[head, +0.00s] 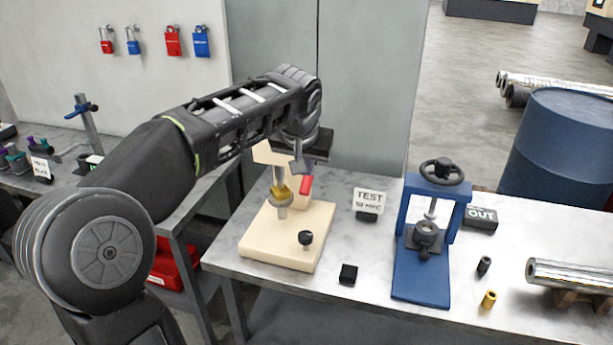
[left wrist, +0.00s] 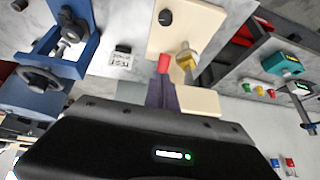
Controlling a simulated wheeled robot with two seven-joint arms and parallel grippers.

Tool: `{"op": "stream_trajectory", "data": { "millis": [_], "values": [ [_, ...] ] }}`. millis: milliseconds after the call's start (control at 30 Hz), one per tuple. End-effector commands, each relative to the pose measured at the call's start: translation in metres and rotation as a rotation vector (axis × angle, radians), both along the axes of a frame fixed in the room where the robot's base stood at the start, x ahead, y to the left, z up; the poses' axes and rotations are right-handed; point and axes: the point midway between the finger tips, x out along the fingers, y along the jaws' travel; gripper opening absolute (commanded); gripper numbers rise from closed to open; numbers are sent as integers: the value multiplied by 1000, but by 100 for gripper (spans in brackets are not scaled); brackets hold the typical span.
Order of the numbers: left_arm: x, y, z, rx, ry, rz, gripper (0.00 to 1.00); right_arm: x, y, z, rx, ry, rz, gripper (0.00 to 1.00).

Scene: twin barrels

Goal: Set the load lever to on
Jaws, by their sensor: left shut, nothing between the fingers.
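A cream test stand (head: 262,243) stands at the left end of the marble-topped table, with a metal post and a brass-coloured piece (head: 281,191) on it. A red handle (head: 306,184), which looks like the load lever, sits at its upper right. It also shows in the left wrist view (left wrist: 164,62). A black knob (head: 305,238) stands on the base. My left gripper (head: 299,169) is shut and empty, right by the red handle; in the left wrist view its fingers (left wrist: 162,90) end at the handle. I cannot tell whether they touch. My right gripper is out of view.
A TEST sign (head: 369,199) stands right of the stand, and a small black block (head: 348,274) lies in front. A blue press (head: 420,270) and an OUT sign (head: 481,217) are farther right. Small cylinders and a metal bar (head: 570,274) occupy the right end.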

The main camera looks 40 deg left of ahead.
Motion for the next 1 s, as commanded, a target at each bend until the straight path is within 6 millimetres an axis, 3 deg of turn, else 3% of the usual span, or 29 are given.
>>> {"op": "stream_trajectory", "data": {
  "millis": [167, 400, 867, 1000],
  "values": [
    [16, 9, -31, -1, 6, 1, 0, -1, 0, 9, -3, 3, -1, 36],
    [32, 21, -56, 0, 2, 2, 0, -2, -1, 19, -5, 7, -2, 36],
    [35, 24, -63, 0, 0, 0, 0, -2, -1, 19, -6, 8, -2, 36],
    [35, 24, -69, 5, -13, 0, 0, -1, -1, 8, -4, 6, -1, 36]
  ]
}}
